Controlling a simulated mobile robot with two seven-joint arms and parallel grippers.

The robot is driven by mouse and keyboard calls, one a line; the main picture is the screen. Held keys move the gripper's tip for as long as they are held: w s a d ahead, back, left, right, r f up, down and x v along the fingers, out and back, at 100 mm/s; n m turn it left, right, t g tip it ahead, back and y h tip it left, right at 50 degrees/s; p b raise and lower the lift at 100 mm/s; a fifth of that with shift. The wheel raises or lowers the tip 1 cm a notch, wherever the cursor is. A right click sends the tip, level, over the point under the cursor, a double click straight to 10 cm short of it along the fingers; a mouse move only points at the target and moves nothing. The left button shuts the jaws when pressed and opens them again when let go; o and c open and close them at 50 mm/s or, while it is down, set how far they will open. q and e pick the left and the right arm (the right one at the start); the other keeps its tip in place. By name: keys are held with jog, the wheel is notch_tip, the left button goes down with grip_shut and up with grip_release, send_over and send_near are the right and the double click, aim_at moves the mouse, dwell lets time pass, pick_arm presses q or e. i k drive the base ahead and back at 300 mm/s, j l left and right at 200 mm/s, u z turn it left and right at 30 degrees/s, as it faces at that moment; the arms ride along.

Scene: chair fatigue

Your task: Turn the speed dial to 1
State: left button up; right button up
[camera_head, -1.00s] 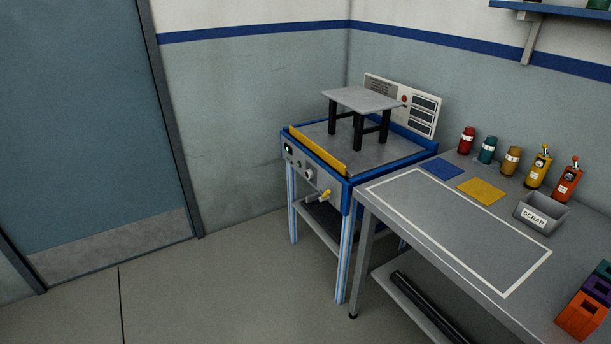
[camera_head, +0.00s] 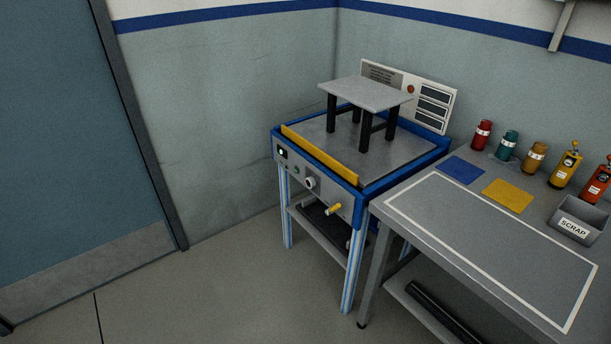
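The test machine (camera_head: 365,190) is a blue-framed stand with a grey control panel on its front. A round light-coloured dial (camera_head: 310,182) sits in the middle of that panel; its markings are too small to read. To its left are a small dark switch (camera_head: 282,153) and small buttons. To its right a yellow handle (camera_head: 334,209) sticks out. A small grey table-like piece with dark legs (camera_head: 366,95) stands on the machine's top, behind a yellow bar (camera_head: 318,155). Neither of my grippers shows.
A grey workbench (camera_head: 490,255) stands right of the machine, with a scrap bin (camera_head: 578,222), a blue mat (camera_head: 461,170), a yellow mat (camera_head: 508,195) and several coloured containers. A display board (camera_head: 408,95) rises behind the machine. The floor (camera_head: 215,290) in front is clear.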

aim_at(311, 182)
jog(key=i+j+z, duration=0.1)
jog(key=i+j, duration=0.15)
jog(key=i+j+z, duration=0.1)
jog(key=i+j, duration=0.2)
jog(key=i+j+z, duration=0.1)
jog(key=j, duration=0.35)
jog(key=i+j+z, duration=0.1)
jog(key=i+j, duration=0.25)
jog(key=i+j+z, duration=0.1)
jog(key=i+j, duration=0.15)
jog(key=j, duration=0.2)
jog(key=i+j+z, duration=0.1)
jog(key=j, duration=0.3)
jog(key=i, duration=0.1)
